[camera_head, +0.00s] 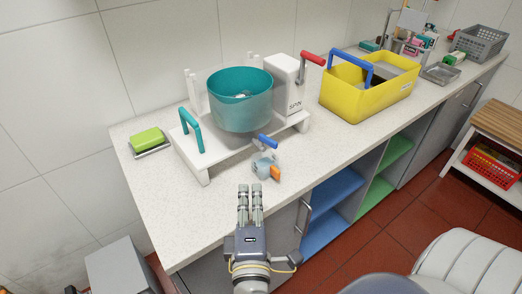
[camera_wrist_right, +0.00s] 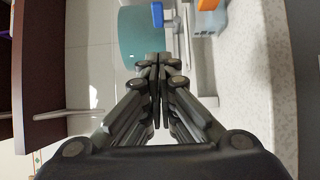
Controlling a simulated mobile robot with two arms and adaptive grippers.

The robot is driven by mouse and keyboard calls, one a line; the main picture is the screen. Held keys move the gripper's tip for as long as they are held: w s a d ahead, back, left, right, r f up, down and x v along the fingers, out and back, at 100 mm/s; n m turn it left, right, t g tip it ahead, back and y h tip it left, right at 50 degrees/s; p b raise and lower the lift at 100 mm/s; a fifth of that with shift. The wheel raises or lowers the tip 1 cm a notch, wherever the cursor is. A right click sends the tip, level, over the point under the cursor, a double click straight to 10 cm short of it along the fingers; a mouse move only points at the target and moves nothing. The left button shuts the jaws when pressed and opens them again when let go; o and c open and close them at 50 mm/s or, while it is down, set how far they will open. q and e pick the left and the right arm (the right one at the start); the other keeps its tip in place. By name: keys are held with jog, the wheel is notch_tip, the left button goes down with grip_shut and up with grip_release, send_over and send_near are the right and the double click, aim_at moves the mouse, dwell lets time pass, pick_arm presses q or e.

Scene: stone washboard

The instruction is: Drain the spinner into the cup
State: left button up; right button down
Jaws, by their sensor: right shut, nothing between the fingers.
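The spinner, a teal tub (camera_head: 240,105) on a white stand, sits on the counter beside a white box marked SPIN (camera_head: 286,84) with a red-handled lever. A blue tap handle (camera_head: 267,141) is at the tub's front. A small pale blue cup (camera_head: 264,165) with an orange handle (camera_head: 276,173) stands below it, close to the counter's front edge. In the right wrist view the shut fingers (camera_wrist_right: 158,62) point towards the teal tub (camera_wrist_right: 142,35). My left gripper is not seen.
A teal handle (camera_head: 191,131) rises at the stand's left. A green sponge (camera_head: 147,138) lies on a tray at the far left. A yellow crate (camera_head: 366,98) with a blue handle stands to the right. Bare counter lies left of the cup.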

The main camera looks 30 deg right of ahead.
jog(key=p, duration=0.4)
send_near(260, 139)
jog(key=w+a, duration=0.2)
jog(key=d, duration=0.1)
jog(key=w+d+p, duration=0.1)
jog(key=d, duration=0.2)
jog(key=shift+w+d+r, duration=0.1)
jog(key=shift+w+r, duration=0.1)
jog(key=shift+w, duration=0.05)
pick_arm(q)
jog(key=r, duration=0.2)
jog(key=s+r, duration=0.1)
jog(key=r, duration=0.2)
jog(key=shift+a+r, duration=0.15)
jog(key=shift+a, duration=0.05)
pick_arm(e)
jog(key=shift+f, duration=0.1)
jog(key=shift+w, duration=0.1)
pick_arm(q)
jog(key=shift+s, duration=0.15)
pick_arm(e)
jog(key=shift+d, duration=0.1)
